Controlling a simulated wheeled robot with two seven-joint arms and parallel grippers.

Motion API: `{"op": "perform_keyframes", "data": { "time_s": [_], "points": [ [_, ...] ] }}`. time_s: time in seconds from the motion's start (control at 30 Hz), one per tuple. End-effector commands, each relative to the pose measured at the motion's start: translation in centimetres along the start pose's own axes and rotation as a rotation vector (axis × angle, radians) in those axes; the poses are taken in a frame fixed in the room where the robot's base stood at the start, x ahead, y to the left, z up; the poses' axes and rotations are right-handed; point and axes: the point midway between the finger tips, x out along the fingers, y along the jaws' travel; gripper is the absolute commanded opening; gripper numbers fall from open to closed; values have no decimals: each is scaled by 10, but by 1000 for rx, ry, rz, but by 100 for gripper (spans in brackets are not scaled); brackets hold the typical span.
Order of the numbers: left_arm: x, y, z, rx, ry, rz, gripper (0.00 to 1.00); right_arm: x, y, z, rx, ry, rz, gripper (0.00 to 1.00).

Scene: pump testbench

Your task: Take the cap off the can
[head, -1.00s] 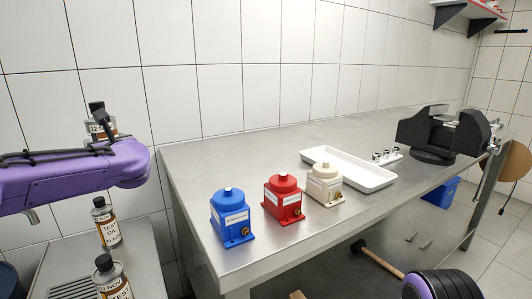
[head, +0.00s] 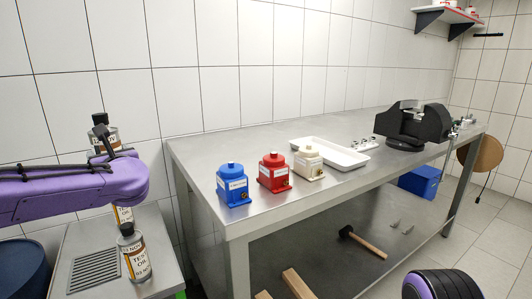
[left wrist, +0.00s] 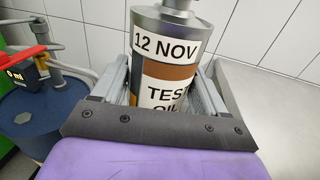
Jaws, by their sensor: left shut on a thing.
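My left gripper (left wrist: 163,90) is shut on an oil can (left wrist: 165,45) with a white and brown label reading "12 NOV TEST OIL". The can stands upright between the fingers, and its top is cut off in the left wrist view. In the head view the same can (head: 104,144) shows behind my purple left arm, with a black cap (head: 98,119) on top. Two similar cans are on the side table: a near one (head: 134,262) with a black cap, and one behind it (head: 123,215), mostly hidden by my arm. My right gripper is not in view.
A steel side table (head: 165,240) has a slotted grate (head: 95,274). The long bench (head: 235,222) holds blue (head: 232,190), red (head: 277,177) and cream (head: 308,165) pumps, a white tray (head: 355,160) and a black vise (head: 415,128). A blue drum (left wrist: 50,115) stands left.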

Motion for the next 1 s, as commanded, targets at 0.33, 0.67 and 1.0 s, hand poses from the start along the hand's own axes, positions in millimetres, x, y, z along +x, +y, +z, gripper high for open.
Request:
{"op": "perform_keyframes", "data": {
  "time_s": [0.33, 0.67, 1.0],
  "points": [
    [-58, -20, -80, 2, 7, -204, 18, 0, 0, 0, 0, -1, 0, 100],
    [-154, -53, -214, 2, 12, -546, 18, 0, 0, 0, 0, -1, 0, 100],
    [-207, -72, -302, -3, 0, -739, 18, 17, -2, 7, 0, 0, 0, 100]
  ]
}}
